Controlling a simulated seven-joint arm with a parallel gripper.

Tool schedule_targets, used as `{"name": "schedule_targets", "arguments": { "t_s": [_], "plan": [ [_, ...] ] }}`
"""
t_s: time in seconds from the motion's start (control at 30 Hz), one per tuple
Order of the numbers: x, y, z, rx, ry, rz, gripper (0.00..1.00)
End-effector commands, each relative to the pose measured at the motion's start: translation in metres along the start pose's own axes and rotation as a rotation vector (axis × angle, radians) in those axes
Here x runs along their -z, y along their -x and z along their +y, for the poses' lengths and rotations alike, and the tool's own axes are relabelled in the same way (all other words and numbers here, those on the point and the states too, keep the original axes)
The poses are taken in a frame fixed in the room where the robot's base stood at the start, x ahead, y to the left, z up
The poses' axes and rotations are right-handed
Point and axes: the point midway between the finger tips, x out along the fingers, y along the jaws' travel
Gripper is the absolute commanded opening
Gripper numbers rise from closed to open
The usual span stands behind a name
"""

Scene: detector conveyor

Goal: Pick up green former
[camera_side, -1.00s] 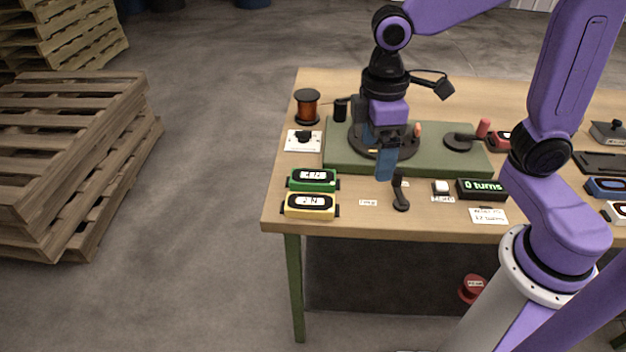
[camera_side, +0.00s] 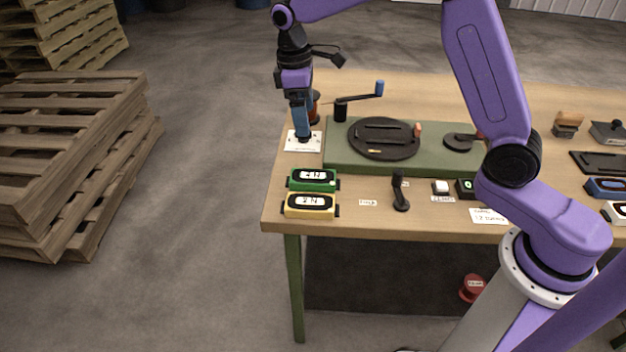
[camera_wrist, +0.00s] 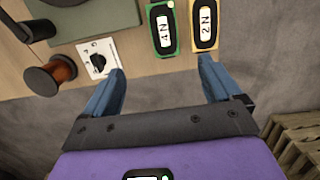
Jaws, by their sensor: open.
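The green former (camera_side: 313,185) is a flat green block with a dark oval and a white label, lying near the table's left front corner. It also shows in the wrist view (camera_wrist: 152,43), at the top, just beyond and between my fingertips. A yellow block (camera_side: 309,211) of like shape lies directly in front of it; it is at the right of the former in the wrist view (camera_wrist: 195,40). My gripper (camera_side: 303,137) is open and empty, pointing down above the white card, behind the former. Its two blue fingers (camera_wrist: 161,66) are spread apart in the wrist view.
The white card (camera_side: 290,146) with a dark knob (camera_wrist: 98,63) and a copper spool (camera_wrist: 48,77) are close to my gripper. A green base (camera_side: 343,160) with a dark turntable (camera_side: 384,152) and a crank (camera_side: 378,87) stands to the right. A small black lever (camera_side: 401,201) stands at the front.

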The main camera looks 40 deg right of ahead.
Motion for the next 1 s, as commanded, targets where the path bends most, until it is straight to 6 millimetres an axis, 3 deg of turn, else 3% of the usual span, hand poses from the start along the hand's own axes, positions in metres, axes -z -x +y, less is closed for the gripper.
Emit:
{"name": "schedule_targets", "arguments": {
  "t_s": [0.5, 0.87, 1.0],
  "plan": [
    [-0.002, -0.094, -0.002, 0.002, 0.000, -0.005, 0.92],
    [0.000, -0.122, -0.003, 0.001, 0.000, -0.002, 0.92],
    [0.001, -0.143, -0.008, 0.003, 0.001, -0.006, 0.92]
  ]
}}
